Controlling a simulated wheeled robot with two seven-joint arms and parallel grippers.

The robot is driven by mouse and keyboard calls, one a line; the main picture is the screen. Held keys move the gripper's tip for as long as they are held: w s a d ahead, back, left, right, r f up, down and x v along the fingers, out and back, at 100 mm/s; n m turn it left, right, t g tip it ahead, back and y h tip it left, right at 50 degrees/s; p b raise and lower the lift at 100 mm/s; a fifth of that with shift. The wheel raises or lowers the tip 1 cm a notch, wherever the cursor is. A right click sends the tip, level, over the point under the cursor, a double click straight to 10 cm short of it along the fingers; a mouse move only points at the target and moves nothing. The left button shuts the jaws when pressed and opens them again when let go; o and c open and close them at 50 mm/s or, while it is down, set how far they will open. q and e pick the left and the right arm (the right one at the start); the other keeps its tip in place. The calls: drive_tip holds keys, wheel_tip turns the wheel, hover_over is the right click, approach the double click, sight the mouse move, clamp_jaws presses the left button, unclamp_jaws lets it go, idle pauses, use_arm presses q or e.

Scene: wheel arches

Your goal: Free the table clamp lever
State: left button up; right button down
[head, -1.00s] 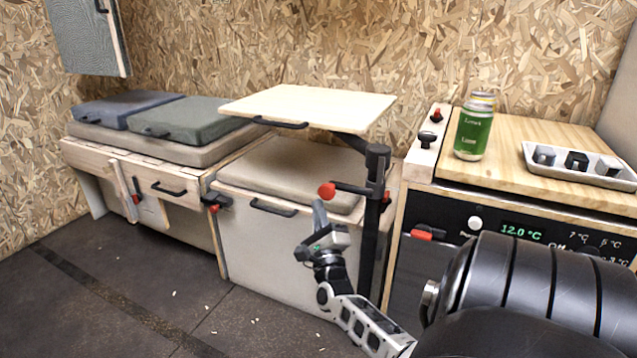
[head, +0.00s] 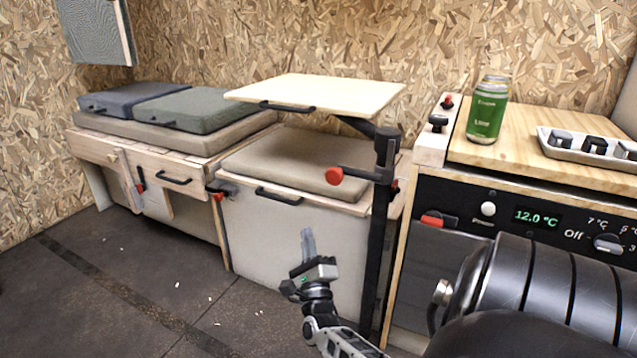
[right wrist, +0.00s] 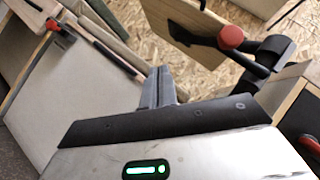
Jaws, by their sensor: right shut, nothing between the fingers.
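The table clamp lever (head: 355,175) is a dark arm with a red knob (head: 334,176). It points left from the black post (head: 376,235) under the small wooden table top (head: 318,94). The red knob also shows in the right wrist view (right wrist: 231,36), up and to the right of the fingers. My right gripper (head: 307,238) is shut and empty, with its fingers pointing up. In the head view it is below and left of the knob, apart from it. My left gripper is not in view.
A cushioned bench box (head: 282,237) stands behind my gripper. To the right is a cooler front with a temperature display (head: 537,217) and a red-marked latch (head: 433,220). A green can (head: 487,112) stands on the wooden counter. Dark floor (head: 105,290) lies open on the left.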

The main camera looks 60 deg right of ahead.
drive_tip(key=shift+a+f, duration=0.9)
